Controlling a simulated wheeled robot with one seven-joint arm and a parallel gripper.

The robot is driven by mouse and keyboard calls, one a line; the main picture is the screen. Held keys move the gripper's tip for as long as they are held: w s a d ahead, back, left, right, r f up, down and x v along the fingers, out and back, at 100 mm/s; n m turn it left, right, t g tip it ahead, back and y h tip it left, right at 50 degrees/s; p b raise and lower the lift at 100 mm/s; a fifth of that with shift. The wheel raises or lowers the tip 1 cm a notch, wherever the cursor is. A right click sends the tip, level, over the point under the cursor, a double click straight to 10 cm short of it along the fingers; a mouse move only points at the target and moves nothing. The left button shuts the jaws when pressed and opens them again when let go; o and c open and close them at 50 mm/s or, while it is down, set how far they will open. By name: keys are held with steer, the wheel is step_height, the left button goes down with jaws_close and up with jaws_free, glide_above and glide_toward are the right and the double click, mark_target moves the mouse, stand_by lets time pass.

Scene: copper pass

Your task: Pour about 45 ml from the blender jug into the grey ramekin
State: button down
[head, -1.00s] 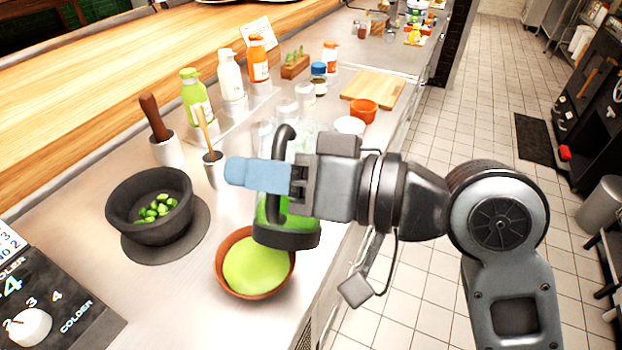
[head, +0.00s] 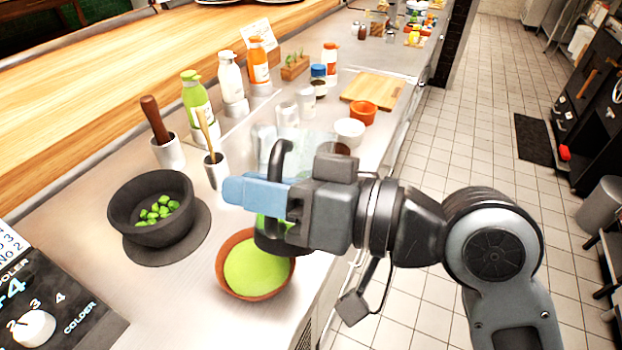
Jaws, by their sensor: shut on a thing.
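My gripper (head: 262,194) is shut on the black handle of the blender jug (head: 281,160). The jug has a clear body, a dark base and green liquid low inside. My gripper hides much of it, and I cannot tell its exact tilt. In the picture its base overlaps the upper right rim of a terracotta bowl (head: 222,279) filled with green liquid. I cannot pick out the grey ramekin with certainty; it may be hidden behind the jug or my gripper.
A dark bowl of green pieces (head: 125,222) stands left, near a pestle cup (head: 168,155). Bottles (head: 195,98) line the back. A white bowl (head: 349,133), an orange bowl (head: 363,114) and a cutting board (head: 385,86) lie beyond my gripper. Counter in front of the terracotta bowl is clear.

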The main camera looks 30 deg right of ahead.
steer(key=s+a+f+n+t+b, duration=0.1)
steer(key=s+a+f+n+b, duration=0.2)
steer(key=f+n+b, duration=0.1)
steer(key=shift+s+f+n, duration=0.4)
steer(key=shift+f+n, duration=0.25)
steer(key=shift+n, duration=0.55)
